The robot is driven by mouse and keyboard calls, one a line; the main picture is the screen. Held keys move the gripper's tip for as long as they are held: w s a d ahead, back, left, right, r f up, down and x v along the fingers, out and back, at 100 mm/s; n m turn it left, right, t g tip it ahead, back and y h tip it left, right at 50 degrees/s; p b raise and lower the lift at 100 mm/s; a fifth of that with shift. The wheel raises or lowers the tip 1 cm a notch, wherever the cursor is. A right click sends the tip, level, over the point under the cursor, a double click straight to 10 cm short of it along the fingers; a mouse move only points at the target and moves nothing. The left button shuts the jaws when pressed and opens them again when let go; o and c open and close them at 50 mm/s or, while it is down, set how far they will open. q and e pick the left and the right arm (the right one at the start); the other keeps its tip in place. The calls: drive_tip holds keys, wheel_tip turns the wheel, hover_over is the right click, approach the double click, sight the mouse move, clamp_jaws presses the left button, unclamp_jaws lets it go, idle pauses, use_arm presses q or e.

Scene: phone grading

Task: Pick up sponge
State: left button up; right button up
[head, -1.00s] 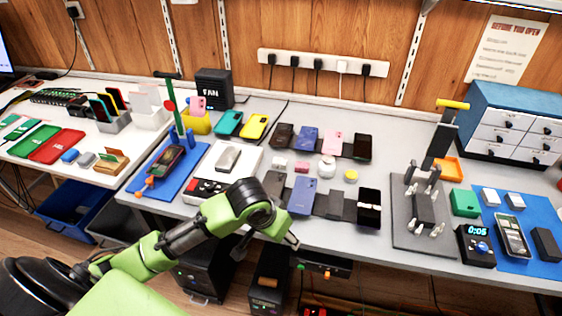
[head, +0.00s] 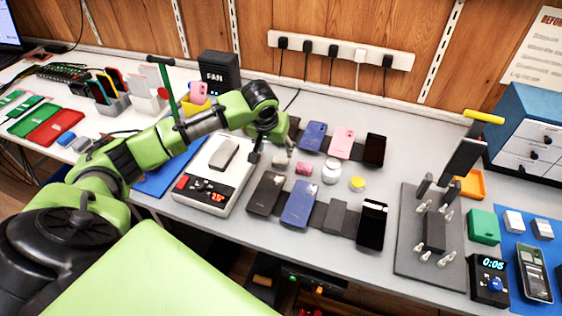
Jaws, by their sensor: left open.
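My left gripper (head: 272,154) is open and empty over the middle of the bench, its fingers pointing down. A small pale block (head: 280,162) lies just below and between the fingertips. I cannot tell whether the fingers touch anything. My right gripper is not in view.
A white jar (head: 331,171) and a yellow-topped jar (head: 357,184) stand to the right. Phones line up behind and in front, including a blue phone (head: 299,204). A white device with red buttons (head: 212,199) sits left. A grey fixture (head: 434,232) stands right.

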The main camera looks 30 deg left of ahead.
sight(280, 160)
use_arm(q)
drive_tip(key=x, duration=0.3)
drive_tip(key=shift+w+d+f, duration=0.1)
drive_tip(key=shift+d+f, duration=0.05)
drive_tip(key=x, duration=0.3)
drive_tip(key=shift+w+d+f, duration=0.1)
drive_tip(key=shift+d+f, duration=0.15)
drive_tip(key=shift+f, duration=0.1)
drive_tip(key=shift+w+f, duration=0.1)
drive_tip(key=shift+f, duration=0.15)
drive_tip(key=shift+a, duration=0.1)
drive_tip(key=c, duration=0.8)
drive_tip(key=shift+c, duration=0.2)
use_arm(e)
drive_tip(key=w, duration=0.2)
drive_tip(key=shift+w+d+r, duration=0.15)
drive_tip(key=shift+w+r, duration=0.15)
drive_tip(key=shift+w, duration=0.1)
